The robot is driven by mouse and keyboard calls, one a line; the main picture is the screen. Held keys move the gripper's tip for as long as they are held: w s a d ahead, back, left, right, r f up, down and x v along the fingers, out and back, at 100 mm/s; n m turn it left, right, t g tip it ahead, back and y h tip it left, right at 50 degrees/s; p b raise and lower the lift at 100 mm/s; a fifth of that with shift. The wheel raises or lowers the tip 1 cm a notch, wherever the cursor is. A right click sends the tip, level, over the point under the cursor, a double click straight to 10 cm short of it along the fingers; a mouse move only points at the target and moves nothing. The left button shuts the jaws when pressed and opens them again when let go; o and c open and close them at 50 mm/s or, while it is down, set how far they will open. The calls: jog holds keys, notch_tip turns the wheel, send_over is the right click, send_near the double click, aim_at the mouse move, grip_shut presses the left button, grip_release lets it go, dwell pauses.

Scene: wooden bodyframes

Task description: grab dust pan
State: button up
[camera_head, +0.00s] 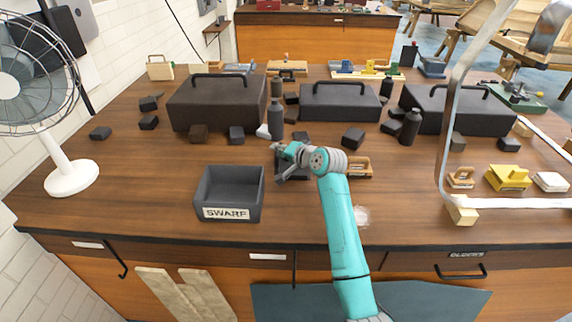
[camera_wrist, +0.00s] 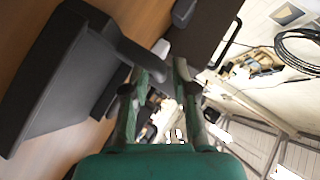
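A dark grey pan-like object (camera_head: 293,167), which I take for the dust pan, lies on the bench behind my gripper and is partly hidden by it. In the wrist view a large dark grey shape with raised walls (camera_wrist: 50,95) fills the left side, and a thick bar (camera_wrist: 130,50) reaches from it towards the fingertips. I take this for the same pan and its handle. My gripper (camera_head: 281,161) is above the bench, right of the SWARF bin. Contact with the bar cannot be told.
The grey SWARF bin (camera_head: 228,214) stands front left. Black cases (camera_head: 215,105) with handles line the back, with dark bottles (camera_head: 276,120) and small blocks (camera_head: 353,138) before them. A brush-like wooden item (camera_head: 358,168) lies right of my gripper.

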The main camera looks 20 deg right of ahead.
grip_shut()
